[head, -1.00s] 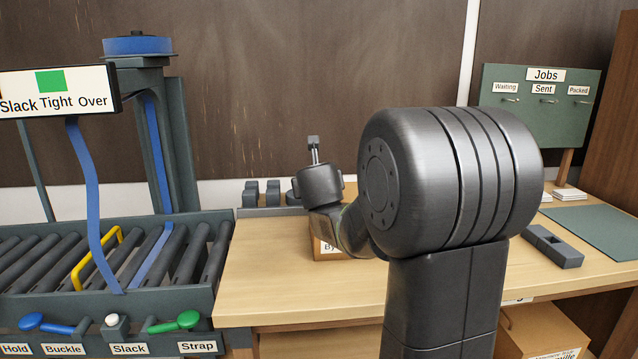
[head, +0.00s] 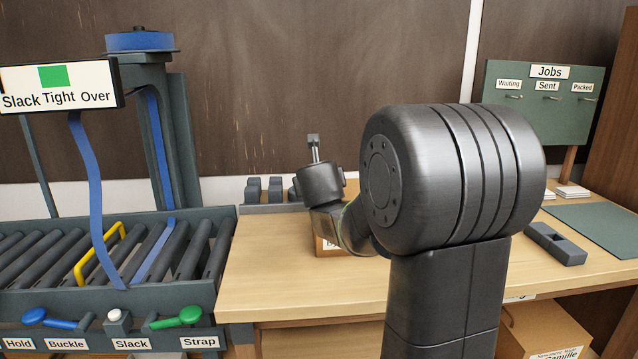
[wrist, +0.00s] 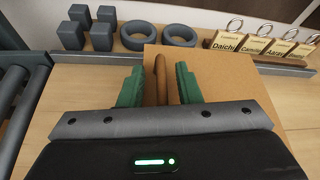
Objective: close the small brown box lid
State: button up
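The small brown box (head: 326,249) stands on the bench, mostly hidden behind my arm in the head view. In the wrist view, a flat tan-brown panel (wrist: 225,70), apparently part of this box, lies beyond and right of my gripper (wrist: 160,85). The green fingers stand apart, with a narrow brown upright piece (wrist: 161,78) between them. Gaps show on both sides of that piece. I cannot tell whether it is part of the lid. The fingers are hidden in the head view.
Dark blocks (wrist: 100,30) and rings (wrist: 158,36) sit on a rack behind the box. Labelled padlocks (wrist: 262,42) stand at its right. A roller conveyor (head: 110,260) is at the left. A grey block (head: 556,243) and green mat (head: 600,228) lie on the right of the bench.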

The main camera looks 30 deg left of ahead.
jog(key=p+v, duration=0.3)
jog(key=v, duration=1)
jog(key=shift+s+p, duration=0.35)
jog(key=shift+d, duration=0.1)
jog(key=b+x, duration=0.3)
jog(key=x, duration=1)
jog(key=shift+w+b, duration=0.35)
jog(key=shift+w, duration=0.05)
